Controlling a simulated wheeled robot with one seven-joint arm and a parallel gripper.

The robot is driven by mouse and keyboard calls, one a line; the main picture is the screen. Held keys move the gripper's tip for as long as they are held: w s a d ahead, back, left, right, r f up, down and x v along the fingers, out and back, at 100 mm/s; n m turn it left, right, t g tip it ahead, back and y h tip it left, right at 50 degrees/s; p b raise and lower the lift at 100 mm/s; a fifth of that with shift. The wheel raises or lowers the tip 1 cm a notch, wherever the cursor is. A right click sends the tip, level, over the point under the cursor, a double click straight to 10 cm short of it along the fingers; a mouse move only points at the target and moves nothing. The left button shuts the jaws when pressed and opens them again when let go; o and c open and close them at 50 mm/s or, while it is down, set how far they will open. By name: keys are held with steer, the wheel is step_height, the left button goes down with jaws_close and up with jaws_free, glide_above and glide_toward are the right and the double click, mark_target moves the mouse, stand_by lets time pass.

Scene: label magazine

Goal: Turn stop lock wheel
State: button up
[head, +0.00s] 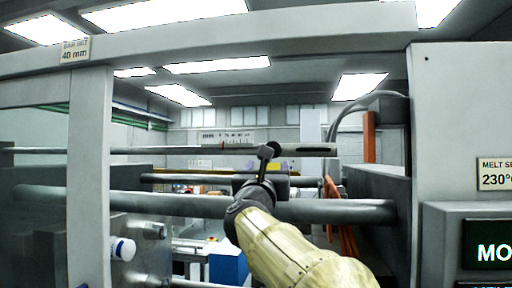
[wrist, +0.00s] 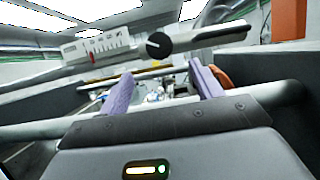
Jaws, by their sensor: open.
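The stop lock wheel is a small black round knob (wrist: 158,45) with a pale mark, on a grey horizontal bar in the wrist view. It also seems to show as a black knob (head: 268,151) in the head view. My gripper (wrist: 162,70) is open, with its two purple fingers apart and nothing between them. In the wrist view the knob appears just beyond and above the fingertips, apart from them. In the head view my wrist hides most of the gripper.
A scale plate with a red pointer (wrist: 92,51) is left of the knob. A thick grey tie bar (head: 335,211) crosses the opening beside my wrist. The machine frame has a left post (head: 90,150) and a top beam (head: 250,45). Orange hoses (head: 333,200) hang at right.

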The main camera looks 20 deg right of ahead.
steer(key=p+x, duration=0.4)
steer(key=x, duration=0.5)
steer(key=shift+r, duration=0.1)
steer(key=shift+c, duration=0.5)
steer(key=c, duration=0.9)
